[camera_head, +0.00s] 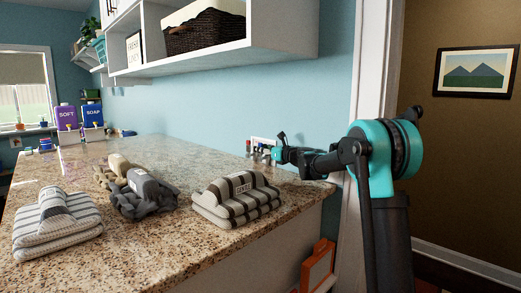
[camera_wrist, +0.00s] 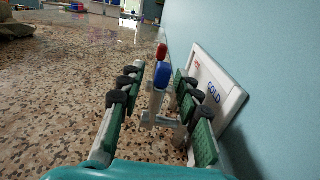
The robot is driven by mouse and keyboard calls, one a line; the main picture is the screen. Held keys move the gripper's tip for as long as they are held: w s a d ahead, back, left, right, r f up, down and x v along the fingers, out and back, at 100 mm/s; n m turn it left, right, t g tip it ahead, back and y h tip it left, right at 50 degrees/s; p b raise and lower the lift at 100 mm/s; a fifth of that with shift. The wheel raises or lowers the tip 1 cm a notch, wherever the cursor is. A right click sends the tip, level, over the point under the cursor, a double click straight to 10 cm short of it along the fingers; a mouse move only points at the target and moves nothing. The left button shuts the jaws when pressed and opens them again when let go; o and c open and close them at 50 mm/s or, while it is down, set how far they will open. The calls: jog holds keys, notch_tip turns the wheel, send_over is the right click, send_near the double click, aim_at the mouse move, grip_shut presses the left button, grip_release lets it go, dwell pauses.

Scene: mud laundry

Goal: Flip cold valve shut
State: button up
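In the wrist view, the cold valve's blue-tipped handle (camera_wrist: 162,76) stands up on a pale stem between the fingers of my gripper (camera_wrist: 159,86). The fingers are open on either side of it, with a visible gap; whether either finger touches the valve is unclear. A red-tipped handle (camera_wrist: 162,51) is just beyond the blue one. A white-framed panel (camera_wrist: 236,98) on the wall to the right reads "COLD" in blue, with red lettering farther along. In the head view, my gripper (camera_head: 277,155) is at the counter's far right end by the wall, covering most of the valves.
The speckled granite counter (camera_head: 150,235) holds folded striped towels (camera_head: 238,198), a dark knitted bundle (camera_head: 145,195) and a pale folded towel (camera_head: 57,222). The blue wall is close on the gripper's right in the wrist view. White shelving (camera_head: 285,30) hangs above.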

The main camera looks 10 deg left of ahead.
jog(key=shift+c, duration=0.6)
grip_shut()
jog(key=shift+s+d+t+y, duration=0.2)
jog(key=shift+d+t+y, duration=0.1)
jog(key=shift+t+y, duration=0.25)
jog(key=shift+o, duration=0.6)
grip_release()
jog(key=shift+d, duration=0.1)
